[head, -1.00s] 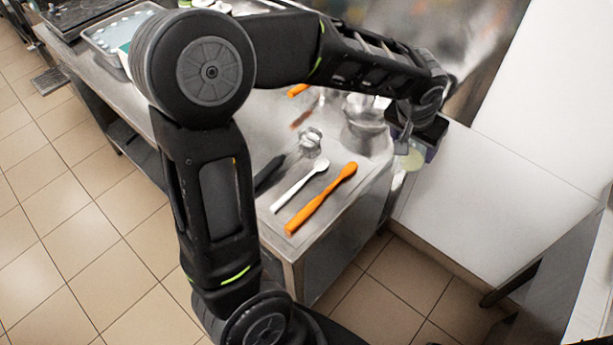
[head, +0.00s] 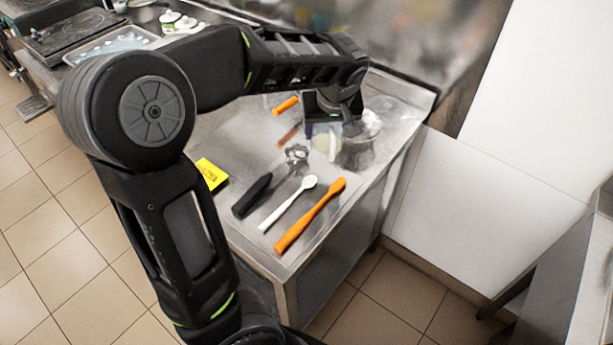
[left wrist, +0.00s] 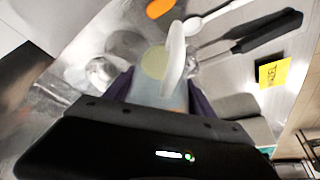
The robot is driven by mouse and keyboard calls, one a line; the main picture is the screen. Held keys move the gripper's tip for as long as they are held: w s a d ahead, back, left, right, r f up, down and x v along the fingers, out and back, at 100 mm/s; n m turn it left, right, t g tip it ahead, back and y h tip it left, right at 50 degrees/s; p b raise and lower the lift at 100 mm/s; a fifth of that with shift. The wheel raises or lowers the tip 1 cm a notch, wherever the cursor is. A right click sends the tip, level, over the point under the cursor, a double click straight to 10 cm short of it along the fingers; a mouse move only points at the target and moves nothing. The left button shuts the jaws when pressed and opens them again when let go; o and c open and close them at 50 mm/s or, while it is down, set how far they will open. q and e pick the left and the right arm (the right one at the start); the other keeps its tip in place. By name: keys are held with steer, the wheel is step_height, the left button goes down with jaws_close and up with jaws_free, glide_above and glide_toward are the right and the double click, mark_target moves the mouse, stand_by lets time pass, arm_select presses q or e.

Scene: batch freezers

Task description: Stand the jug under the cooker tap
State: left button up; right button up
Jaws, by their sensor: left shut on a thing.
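My left gripper (head: 326,122) is shut on a clear, pale jug (head: 326,146) with a yellowish patch at its bottom. It holds the jug over the steel worktop (head: 235,130), just left of a shiny steel pot (head: 358,153). In the left wrist view the jug (left wrist: 150,88) shows between the purple-edged fingers, with a white oval part in front of it. Whether the jug touches the worktop I cannot tell. I cannot make out the cooker tap in either view. My right gripper is not in view.
An orange spatula (head: 312,215), a white spoon (head: 288,204), a black-handled tool (head: 252,195) and a yellow note (head: 211,173) lie on the near worktop. A small metal item (head: 297,154) lies nearer than the jug. A tray (head: 110,48) stands at the back left.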

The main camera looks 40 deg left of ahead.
mark_target(326, 146)
arm_select(q)
step_height(326, 146, down, 5)
steer(key=shift+f, duration=0.1)
steer(key=shift+f+p, duration=0.45)
steer(key=shift+f, duration=1.35)
steer(key=shift+f+b, duration=0.2)
steer(key=shift+b, duration=0.1)
steer(key=o, duration=1.1)
steer(key=shift+r, duration=0.1)
